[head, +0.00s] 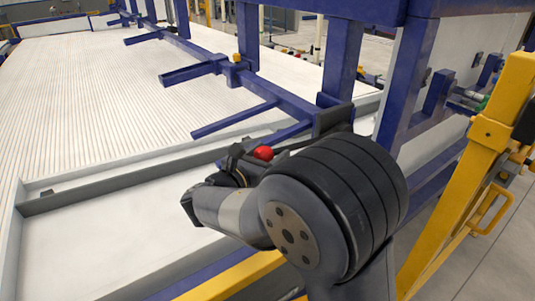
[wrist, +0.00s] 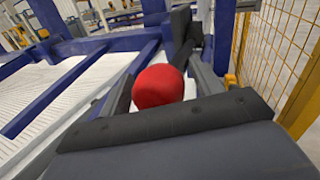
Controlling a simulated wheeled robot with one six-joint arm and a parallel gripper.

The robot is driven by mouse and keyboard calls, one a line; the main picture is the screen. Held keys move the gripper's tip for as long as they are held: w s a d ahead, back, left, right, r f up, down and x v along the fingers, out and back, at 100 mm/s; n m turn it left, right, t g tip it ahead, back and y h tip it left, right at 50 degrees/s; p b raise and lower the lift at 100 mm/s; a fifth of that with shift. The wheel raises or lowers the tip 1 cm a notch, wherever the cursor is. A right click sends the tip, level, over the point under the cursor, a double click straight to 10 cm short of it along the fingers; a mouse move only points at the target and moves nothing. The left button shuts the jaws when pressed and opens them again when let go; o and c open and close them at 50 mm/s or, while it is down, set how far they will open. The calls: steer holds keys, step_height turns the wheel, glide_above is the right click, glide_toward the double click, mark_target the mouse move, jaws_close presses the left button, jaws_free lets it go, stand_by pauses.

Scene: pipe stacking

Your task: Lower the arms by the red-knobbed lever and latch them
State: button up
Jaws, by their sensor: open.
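The lever's round red knob (head: 263,153) shows just beyond my wrist in the head view. It also fills the middle of the wrist view (wrist: 158,87). My gripper (wrist: 162,92) is open, with one finger on each side of the knob; I cannot tell whether either finger touches it. In the head view my wrist hides most of the gripper. A dark lever bar (wrist: 187,50) shows behind the knob. The blue arms (head: 235,119) stick out to the left from a long blue beam (head: 285,98) over the white ribbed bed. The latch cannot be made out.
Blue posts (head: 343,60) stand behind the lever. A yellow frame (head: 465,170) with a handle is at the right, and yellow mesh fencing (wrist: 275,45) shows there in the wrist view. The white ribbed bed (head: 90,100) at the left is bare.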

steer(key=c, duration=1.3)
steer(key=shift+r, duration=0.1)
steer(key=shift+c, duration=0.2)
